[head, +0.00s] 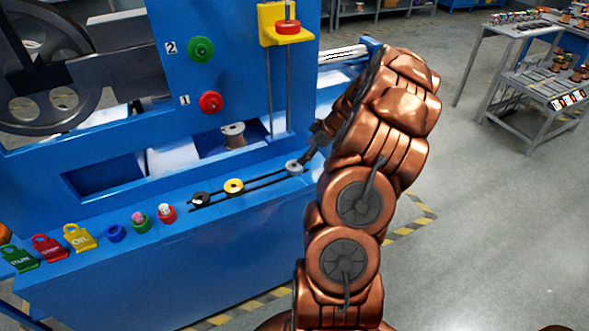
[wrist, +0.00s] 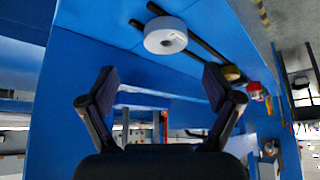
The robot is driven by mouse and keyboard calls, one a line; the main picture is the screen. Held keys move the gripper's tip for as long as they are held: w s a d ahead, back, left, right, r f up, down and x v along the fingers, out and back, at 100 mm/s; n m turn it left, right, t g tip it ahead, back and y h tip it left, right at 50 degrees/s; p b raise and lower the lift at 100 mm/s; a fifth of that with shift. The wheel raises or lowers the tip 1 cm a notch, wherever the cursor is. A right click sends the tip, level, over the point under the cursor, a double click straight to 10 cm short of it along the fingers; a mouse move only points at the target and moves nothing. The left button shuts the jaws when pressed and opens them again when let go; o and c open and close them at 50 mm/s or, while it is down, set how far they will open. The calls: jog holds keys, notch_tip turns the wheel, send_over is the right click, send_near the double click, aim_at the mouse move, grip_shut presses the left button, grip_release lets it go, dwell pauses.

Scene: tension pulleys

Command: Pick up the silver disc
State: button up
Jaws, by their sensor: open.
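The silver disc (head: 294,167) sits at the right end of the slots in the blue machine's ledge. It also shows in the wrist view (wrist: 165,36), pale with a small dark centre hole, at the top middle. My gripper (wrist: 158,85) is open and empty. In the wrist view the disc appears beyond the fingertips, apart from them and roughly centred across the gap. In the head view my gripper (head: 312,147) is just above and to the right of the disc, partly hidden by my arm.
A yellow disc (head: 233,186) and a black disc (head: 200,199) stand farther left along the same slots. Red, green and blue knobs and several coloured tags (head: 80,238) line the ledge to the left. A spool (head: 233,136) sits in the opening behind.

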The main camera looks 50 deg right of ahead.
aim_at(296, 164)
jog(key=shift+s+a+p+x, duration=0.1)
jog(key=shift+p+x, duration=0.2)
jog(key=shift+x, duration=0.8)
jog(key=shift+s+a+p+x, duration=0.15)
jog(key=shift+p+x, duration=0.1)
jog(key=shift+x, duration=0.85)
jog(key=shift+s+a+p+x, duration=0.1)
jog(key=shift+p+x, duration=0.2)
jog(key=shift+x, duration=0.85)
jog(key=shift+f, duration=0.1)
jog(key=c, duration=1.3)
